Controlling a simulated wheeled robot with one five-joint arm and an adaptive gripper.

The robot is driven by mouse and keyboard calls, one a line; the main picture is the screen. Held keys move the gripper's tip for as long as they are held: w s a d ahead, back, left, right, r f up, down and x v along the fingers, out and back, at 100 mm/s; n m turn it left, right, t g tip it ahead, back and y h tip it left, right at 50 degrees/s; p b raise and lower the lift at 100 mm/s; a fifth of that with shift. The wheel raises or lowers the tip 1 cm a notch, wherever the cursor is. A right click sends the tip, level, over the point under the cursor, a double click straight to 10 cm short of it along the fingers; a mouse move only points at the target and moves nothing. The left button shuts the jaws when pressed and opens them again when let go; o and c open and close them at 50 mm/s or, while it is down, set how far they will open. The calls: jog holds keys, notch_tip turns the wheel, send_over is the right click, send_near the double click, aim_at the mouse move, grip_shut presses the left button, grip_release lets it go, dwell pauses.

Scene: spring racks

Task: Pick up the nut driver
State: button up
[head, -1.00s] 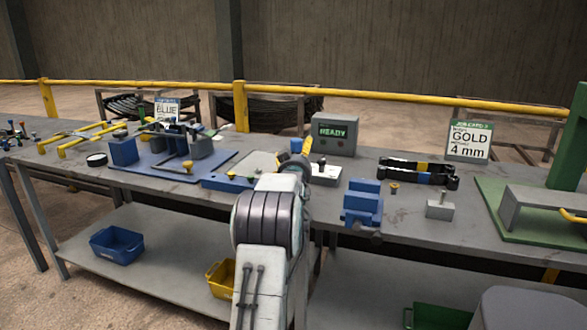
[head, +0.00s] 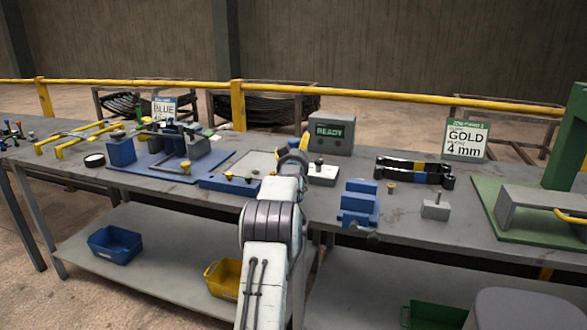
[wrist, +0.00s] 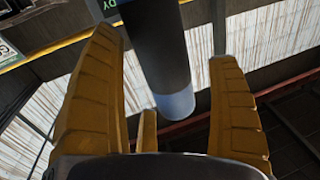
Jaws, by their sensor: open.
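My gripper (head: 303,144) is over the table just left of the grey READY box, its yellow fingers partly hidden by my own arm. No nut driver is clearly identifiable in the head view.
The READY box (head: 331,133) stands behind a white block (head: 322,174) with a dark knob. A blue fixture (head: 358,204) and a grey block (head: 435,208) are to the right. A blue plate (head: 228,183) is to the left. A yellow rail (head: 350,94) runs behind the table.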

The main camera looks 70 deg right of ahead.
jog(key=shift+c, duration=0.3)
jog(key=c, duration=1.2)
jog(key=shift+r, duration=0.25)
jog(key=shift+c, duration=0.5)
